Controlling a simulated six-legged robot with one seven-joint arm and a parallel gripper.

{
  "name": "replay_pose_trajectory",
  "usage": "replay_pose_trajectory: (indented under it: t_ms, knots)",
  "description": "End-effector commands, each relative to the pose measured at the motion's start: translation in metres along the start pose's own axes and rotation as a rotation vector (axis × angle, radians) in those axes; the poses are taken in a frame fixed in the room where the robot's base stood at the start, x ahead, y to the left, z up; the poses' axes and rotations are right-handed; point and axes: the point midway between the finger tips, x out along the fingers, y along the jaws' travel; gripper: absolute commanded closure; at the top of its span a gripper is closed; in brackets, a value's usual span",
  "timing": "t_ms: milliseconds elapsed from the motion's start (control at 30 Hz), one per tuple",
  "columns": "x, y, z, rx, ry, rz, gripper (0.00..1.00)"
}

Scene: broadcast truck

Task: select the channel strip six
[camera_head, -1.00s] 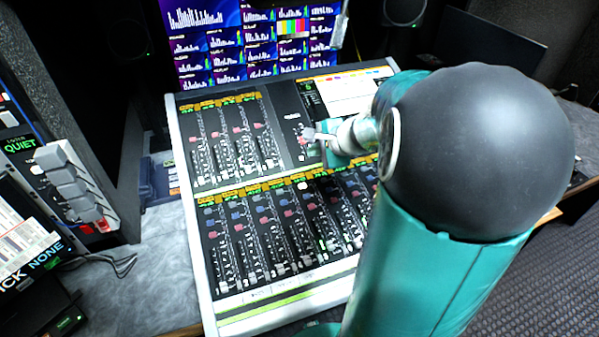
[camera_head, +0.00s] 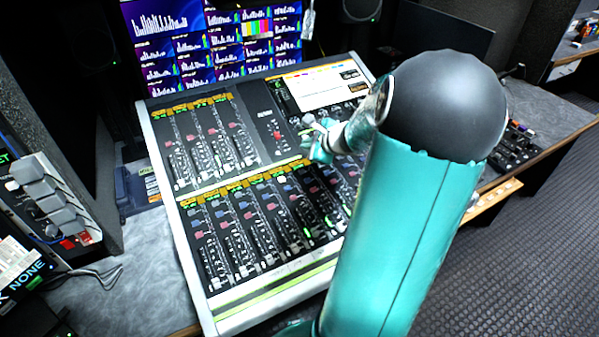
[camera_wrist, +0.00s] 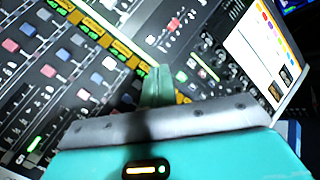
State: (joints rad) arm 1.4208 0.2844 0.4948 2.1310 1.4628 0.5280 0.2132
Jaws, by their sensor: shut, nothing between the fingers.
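The mixing console (camera_head: 160,202) stands in the middle of the head view, with a row of channel strips (camera_head: 236,236) along its front half. Each strip has a yellow lit label, coloured buttons and a fader. My gripper (camera_head: 318,150) is over the right part of the console, near the upper end of the front strips. In the wrist view my gripper (camera_wrist: 158,84) is shut and empty, its tips near the yellow label row (camera_wrist: 125,50). Blue, red and white buttons (camera_wrist: 88,56) show left of it. The strip numbers cannot be read, and my arm hides the right-hand strips.
Monitors (camera_head: 215,45) stand behind the console. A second small control panel (camera_head: 515,150) lies right of my arm. A console screen (camera_wrist: 262,50) shows in the wrist view.

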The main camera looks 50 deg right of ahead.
Motion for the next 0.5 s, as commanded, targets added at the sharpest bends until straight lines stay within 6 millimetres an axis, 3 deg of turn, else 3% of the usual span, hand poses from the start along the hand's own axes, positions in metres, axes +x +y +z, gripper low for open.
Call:
replay_pose_trajectory:
  t_ms: [500]
  knots:
    - [0.037, 0.03, -0.024, 0.003, -0.003, 0.004, 1.0]
